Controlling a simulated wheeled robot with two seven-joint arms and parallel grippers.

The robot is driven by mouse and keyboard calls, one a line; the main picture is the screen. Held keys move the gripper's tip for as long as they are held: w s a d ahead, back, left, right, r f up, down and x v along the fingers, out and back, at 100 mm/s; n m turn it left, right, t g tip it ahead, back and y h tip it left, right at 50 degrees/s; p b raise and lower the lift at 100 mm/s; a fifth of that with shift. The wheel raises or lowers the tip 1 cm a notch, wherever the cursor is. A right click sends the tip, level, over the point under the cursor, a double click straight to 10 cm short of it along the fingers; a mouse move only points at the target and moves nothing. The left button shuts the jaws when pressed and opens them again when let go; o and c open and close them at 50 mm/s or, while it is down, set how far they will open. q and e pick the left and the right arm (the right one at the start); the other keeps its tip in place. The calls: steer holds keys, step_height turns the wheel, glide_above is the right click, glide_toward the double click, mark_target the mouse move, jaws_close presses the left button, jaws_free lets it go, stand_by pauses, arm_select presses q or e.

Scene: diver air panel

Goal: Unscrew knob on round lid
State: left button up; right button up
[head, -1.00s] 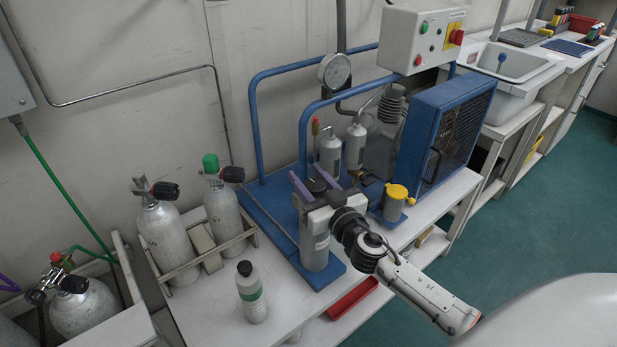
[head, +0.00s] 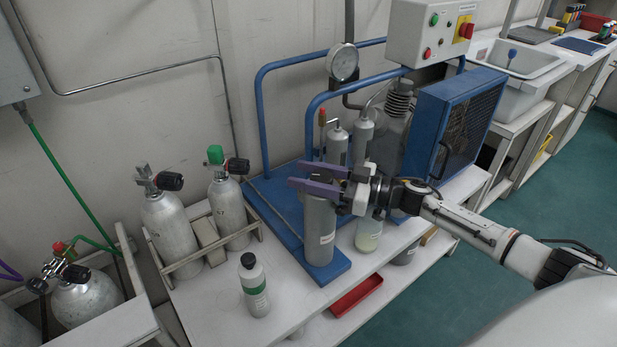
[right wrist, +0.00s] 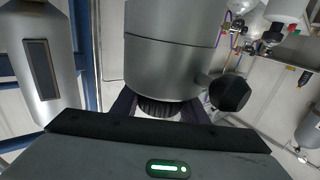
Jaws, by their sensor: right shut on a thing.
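A grey metal cylinder (head: 320,232) stands upright at the front corner of the blue compressor base, and its upper part lies under my right gripper (head: 300,176). In the right wrist view the cylinder is upside down, with a round lid (right wrist: 170,70) set off by a seam. A dark ribbed knob (right wrist: 160,108) sits centred on the lid's end face, between my purple fingers. A black side knob (right wrist: 230,92) sticks out from the lid. My right gripper is shut on the ribbed knob and lies level, fingers pointing left in the head view. My left gripper is not in view.
Tall blue tube rails (head: 262,120) and a gauge (head: 342,62) stand behind. A grey bottle with a green label (head: 254,288) stands at the front left. Two cylinders sit in a rack (head: 188,268) at left. A red tray (head: 356,296) lies below.

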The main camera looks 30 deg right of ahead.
steer(key=shift+f+n+g+y+b, duration=0.25)
steer(key=shift+n+g+y+b, duration=0.75)
steer(key=shift+g+y+b, duration=0.15)
steer(key=n+g+y+b, duration=0.1)
steer(key=b, duration=0.1)
steer(key=n+g+b, duration=0.1)
steer(key=g, duration=0.1)
steer(key=s+n+g+y+b, duration=0.1)
steer(key=b, duration=0.1)
steer(key=shift+a+n+y+b, duration=0.3)
steer(key=shift+a+y+b, duration=0.05)
steer(key=shift+a, duration=0.05)
steer(key=shift+s+a+r+n+g+y+b, duration=0.15)
steer(key=shift+n+g+y+b, duration=0.1)
steer(key=shift+g+b, duration=0.25)
steer(key=shift+s+d+n+g+y+b, duration=0.15)
steer(key=shift+n+g+b, duration=0.1)
steer(key=shift+g, duration=0.3)
steer(key=shift+a+r, duration=0.1)
steer(key=shift+a, duration=0.05)
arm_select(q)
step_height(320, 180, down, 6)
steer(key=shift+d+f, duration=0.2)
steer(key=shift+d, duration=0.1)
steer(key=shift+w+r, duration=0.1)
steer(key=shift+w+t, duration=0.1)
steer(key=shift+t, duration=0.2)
arm_select(e)
steer(key=o, duration=1.1)
